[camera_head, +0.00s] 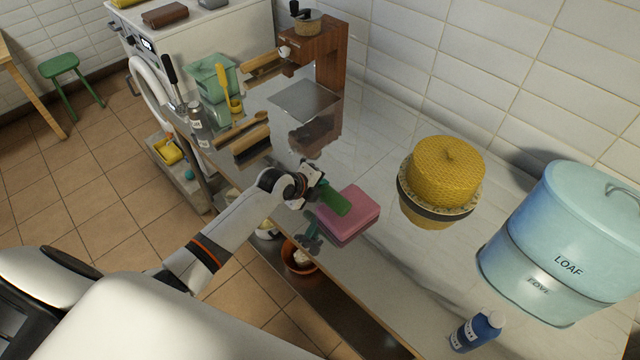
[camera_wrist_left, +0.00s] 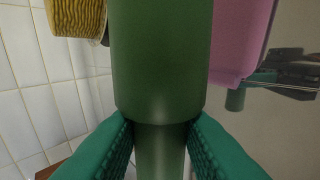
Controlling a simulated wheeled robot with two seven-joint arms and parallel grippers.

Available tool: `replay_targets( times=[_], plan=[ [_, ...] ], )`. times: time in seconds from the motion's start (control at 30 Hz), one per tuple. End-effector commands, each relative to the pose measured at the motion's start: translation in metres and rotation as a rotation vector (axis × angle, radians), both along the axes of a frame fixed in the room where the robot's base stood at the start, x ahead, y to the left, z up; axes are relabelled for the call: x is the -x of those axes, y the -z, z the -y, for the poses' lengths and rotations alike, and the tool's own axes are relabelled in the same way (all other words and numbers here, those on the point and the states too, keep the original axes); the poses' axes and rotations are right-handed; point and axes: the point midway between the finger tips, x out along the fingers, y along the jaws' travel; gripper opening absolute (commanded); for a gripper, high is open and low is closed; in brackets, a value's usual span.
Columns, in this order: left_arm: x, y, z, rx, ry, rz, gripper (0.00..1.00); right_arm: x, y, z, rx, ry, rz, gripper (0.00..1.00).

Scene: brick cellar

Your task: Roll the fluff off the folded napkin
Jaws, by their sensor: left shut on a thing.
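The folded napkin (camera_head: 352,207) is a pink square pad on the glossy counter in the head view. Part of its pink side also shows at upper right in the left wrist view (camera_wrist_left: 241,40). I cannot make out fluff on it. My left gripper (camera_head: 313,187) is shut on the handle of a green lint roller (camera_head: 336,201). In the left wrist view its teal fingers (camera_wrist_left: 160,150) clamp the handle, with the thick roller (camera_wrist_left: 160,60) beyond. The roller overlaps the napkin's left edge in the head view; I cannot tell whether they touch. My right gripper is out of view.
A yellow woven-looking round thing (camera_head: 447,172) stands right of the napkin, with a pale blue LOAF bin (camera_head: 560,245) and a blue bottle (camera_head: 478,331) farther right. A brush (camera_head: 250,145) and a wooden grinder (camera_head: 318,50) stand farther back. Counter between napkin and bin is partly clear.

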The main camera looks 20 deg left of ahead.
Motion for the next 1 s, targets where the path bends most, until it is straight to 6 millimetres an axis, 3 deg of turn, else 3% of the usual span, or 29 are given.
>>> replay_targets(
  times=[0.1,0.43,1.0],
  plan=[
    [-0.001,-0.016,0.0,-0.001,0.001,0.003,0.08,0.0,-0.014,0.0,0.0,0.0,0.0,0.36],
    [-0.001,-0.042,0.0,-0.001,0.0,0.002,0.08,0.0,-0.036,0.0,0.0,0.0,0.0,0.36],
    [-0.001,-0.05,0.0,0.0,0.001,0.001,0.08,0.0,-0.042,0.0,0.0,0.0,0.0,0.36]
  ],
)
